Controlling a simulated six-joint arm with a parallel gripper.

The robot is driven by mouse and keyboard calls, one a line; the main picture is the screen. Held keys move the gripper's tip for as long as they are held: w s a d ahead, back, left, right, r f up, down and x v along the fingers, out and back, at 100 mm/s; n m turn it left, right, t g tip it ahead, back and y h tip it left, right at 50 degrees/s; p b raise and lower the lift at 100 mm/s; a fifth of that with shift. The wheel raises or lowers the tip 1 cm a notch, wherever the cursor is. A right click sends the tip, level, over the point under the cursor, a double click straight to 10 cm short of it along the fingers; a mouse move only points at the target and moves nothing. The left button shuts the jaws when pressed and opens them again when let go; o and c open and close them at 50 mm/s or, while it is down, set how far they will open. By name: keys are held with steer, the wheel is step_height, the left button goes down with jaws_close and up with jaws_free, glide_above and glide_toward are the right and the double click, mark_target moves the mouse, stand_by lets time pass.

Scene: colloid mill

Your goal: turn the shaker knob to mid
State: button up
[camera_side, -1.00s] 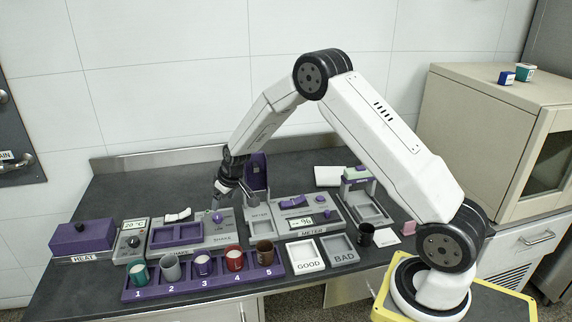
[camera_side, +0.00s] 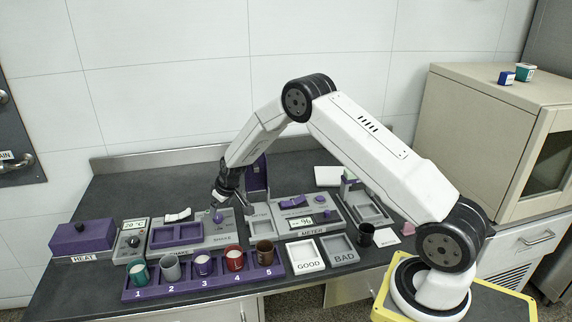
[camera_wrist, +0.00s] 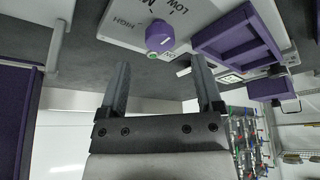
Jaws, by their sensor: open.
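The shaker (camera_side: 190,230) is a grey box with a purple tray on its left and a purple knob on its right. The knob (camera_side: 218,216) shows just below my gripper in the side view. In the wrist view the knob (camera_wrist: 160,38) is round and purple with a pale line on it, and the words LOW and HIGH are printed near it. My gripper (camera_wrist: 160,80) is open and empty, its two fingers apart and short of the knob. In the side view my gripper (camera_side: 222,203) hangs over the shaker's right part. I cannot tell the knob's exact setting.
A purple rack (camera_side: 205,284) with several cups stands in front of the shaker. The heater (camera_side: 82,238) is to the left. The meter (camera_side: 308,218) and the trays GOOD (camera_side: 306,257) and BAD (camera_side: 340,250) are to the right.

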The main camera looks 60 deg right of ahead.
mark_target(218, 216)
steer(key=shift+x, duration=2.15)
jaws_close()
